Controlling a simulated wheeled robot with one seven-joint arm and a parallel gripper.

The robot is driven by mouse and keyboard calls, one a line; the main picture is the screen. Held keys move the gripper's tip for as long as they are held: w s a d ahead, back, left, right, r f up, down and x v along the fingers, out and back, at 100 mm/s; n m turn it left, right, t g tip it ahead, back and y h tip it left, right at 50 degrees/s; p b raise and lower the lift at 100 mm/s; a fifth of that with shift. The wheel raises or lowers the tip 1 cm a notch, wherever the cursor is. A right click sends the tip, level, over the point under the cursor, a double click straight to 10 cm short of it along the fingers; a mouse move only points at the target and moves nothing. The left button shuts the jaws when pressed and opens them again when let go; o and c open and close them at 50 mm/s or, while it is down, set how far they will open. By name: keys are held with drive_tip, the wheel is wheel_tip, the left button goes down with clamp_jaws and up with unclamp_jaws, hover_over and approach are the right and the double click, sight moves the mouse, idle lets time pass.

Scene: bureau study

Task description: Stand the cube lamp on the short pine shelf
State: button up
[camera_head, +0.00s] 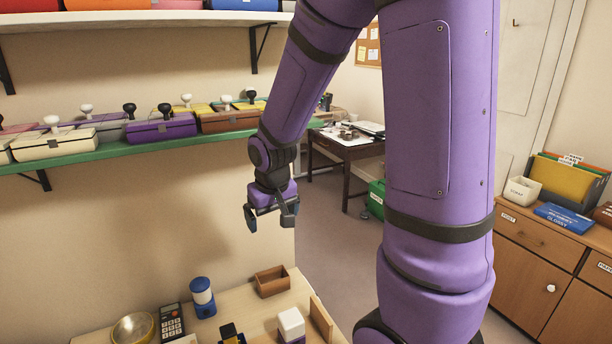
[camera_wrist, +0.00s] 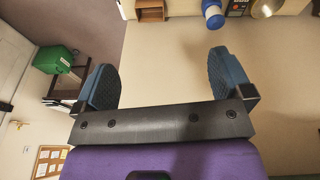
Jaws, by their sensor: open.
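A white cube on a dark base, which looks like the cube lamp (camera_head: 291,323), stands at the bottom of the head view on a pale wooden surface (camera_head: 245,314). I cannot tell if this surface is the short pine shelf; no other pale wooden shelf is plain to see. My gripper (camera_head: 270,216) hangs in the air above and left of the cube, in front of the wall. In the wrist view my gripper (camera_wrist: 163,76) is open, with nothing between its fingers. The cube is not seen in the wrist view.
A green shelf (camera_head: 110,151) on the wall holds several stamp-like boxes. A wooden cabinet (camera_head: 535,236) stands right.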

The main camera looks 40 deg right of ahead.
drive_tip(key=s+a+r+n+t, duration=0.1)
drive_tip(key=s+a+r, duration=0.2)
drive_tip(key=s+r, duration=0.6)
drive_tip(key=s+a+r+n+t+y, duration=0.1)
drive_tip(key=s+a+r, duration=0.2)
drive_tip(key=s+r, duration=0.6)
drive_tip(key=shift+s+a+t, duration=0.35)
drive_tip(key=shift+a+t, duration=0.05)
drive_tip(key=shift+r, duration=0.1)
